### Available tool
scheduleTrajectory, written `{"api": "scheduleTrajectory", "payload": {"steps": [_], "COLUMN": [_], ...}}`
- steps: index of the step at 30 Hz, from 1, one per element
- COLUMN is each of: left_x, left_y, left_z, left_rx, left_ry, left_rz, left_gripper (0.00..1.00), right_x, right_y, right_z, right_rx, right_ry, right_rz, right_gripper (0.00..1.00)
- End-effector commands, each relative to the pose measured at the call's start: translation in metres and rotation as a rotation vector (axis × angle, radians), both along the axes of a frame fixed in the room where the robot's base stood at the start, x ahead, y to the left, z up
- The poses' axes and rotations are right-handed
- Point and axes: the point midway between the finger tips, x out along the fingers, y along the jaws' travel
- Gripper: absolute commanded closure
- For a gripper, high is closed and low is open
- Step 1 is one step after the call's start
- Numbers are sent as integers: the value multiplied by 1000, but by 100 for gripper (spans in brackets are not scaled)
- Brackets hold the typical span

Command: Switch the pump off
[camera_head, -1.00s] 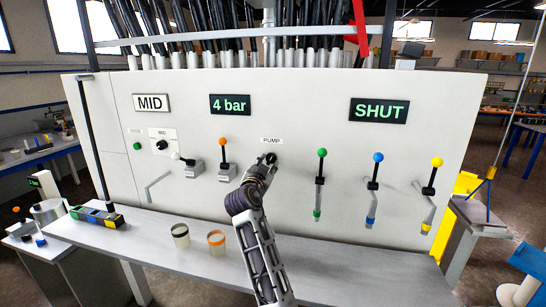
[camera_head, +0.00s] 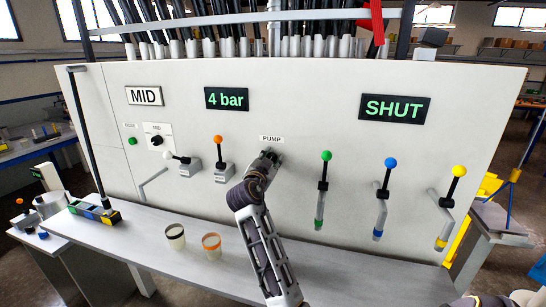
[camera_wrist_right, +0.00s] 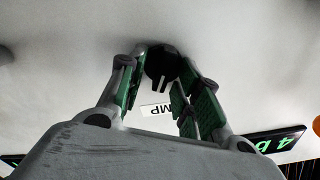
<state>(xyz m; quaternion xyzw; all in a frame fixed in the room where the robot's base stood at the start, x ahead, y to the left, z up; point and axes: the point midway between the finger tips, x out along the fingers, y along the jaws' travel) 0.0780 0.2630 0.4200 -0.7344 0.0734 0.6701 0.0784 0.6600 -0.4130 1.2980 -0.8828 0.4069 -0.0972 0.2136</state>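The PUMP label (camera_head: 271,139) is on the white panel, with my right gripper (camera_head: 271,156) just below it. The gripper hides the pump's control in the head view. In the right wrist view the pump's black knob (camera_wrist_right: 162,62) shows between the tips of my right gripper (camera_wrist_right: 165,72). The fingers stand apart, one on each side of the knob. I cannot tell whether they touch it. The knob's setting is hard to read. My left gripper is not in view.
An orange-topped lever (camera_head: 218,146) is left of the gripper; green (camera_head: 325,170), blue (camera_head: 388,180) and yellow (camera_head: 455,185) levers are to the right. Signs read MID (camera_head: 145,96), 4 bar (camera_head: 227,98) and SHUT (camera_head: 394,108). Two cups (camera_head: 175,238) (camera_head: 212,246) stand on the ledge.

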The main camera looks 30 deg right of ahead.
Motion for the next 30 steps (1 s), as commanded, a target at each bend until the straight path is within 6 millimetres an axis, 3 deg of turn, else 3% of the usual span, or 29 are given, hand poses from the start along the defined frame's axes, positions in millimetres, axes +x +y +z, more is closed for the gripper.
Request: {"api": "scheduleTrajectory", "payload": {"steps": [13,21,30], "left_x": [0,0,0], "left_y": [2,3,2], "left_z": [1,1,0], "left_rx": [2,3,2], "left_ry": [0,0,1], "left_rz": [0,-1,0], "left_gripper": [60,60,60], "right_x": [-1,-1,0], "right_y": [1,1,1], "right_z": [0,0,0], "right_rx": [0,0,-9], "right_ry": [0,0,12], "right_rz": [-1,-1,-1], "right_gripper": [66,100,100]}}
